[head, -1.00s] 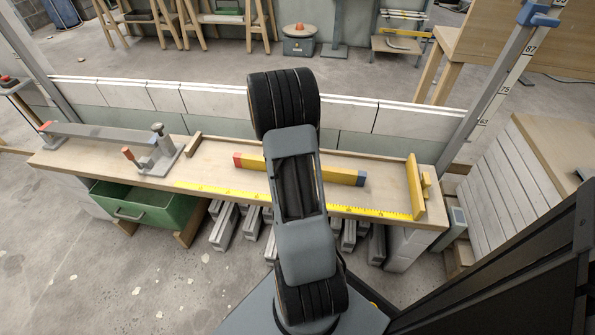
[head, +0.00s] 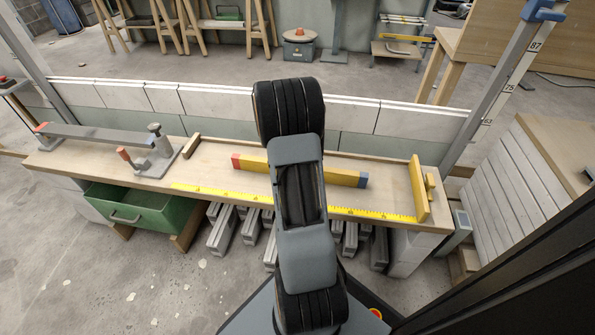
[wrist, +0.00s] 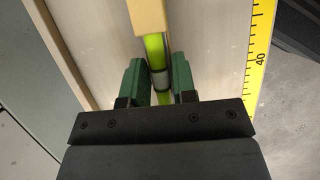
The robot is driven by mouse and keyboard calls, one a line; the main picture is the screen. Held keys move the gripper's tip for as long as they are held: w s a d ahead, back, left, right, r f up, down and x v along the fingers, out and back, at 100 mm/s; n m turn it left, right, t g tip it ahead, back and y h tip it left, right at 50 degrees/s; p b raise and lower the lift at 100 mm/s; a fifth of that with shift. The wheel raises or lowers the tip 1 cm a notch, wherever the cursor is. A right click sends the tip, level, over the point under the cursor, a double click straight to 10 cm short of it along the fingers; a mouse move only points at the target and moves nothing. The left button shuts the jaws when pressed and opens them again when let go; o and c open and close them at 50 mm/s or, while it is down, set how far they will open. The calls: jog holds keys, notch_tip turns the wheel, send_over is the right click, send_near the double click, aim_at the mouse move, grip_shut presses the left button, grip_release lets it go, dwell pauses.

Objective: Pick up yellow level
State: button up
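The yellow level (head: 343,178) lies on the wooden bench, with a red left end and a blue right end. My arm hides its middle in the head view. In the wrist view its yellow body (wrist: 150,16) leads to a narrow green-yellow middle with a grey band. My gripper (wrist: 159,66) has its two green fingers on either side of that narrow middle, their inner faces seeming to press on the grey band. My gripper is hidden behind my arm in the head view. The level still seems to rest on the bench.
A yellow ruler strip (head: 375,214) runs along the front edge of the bench (head: 215,171). A yellow-wood stop (head: 418,188) stands at the right end. A grey clamp fixture (head: 152,162) is at the left. A green drawer (head: 143,210) hangs open below, beside several grey rails.

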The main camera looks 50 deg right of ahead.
grip_shut()
jog(key=shift+r, duration=0.1)
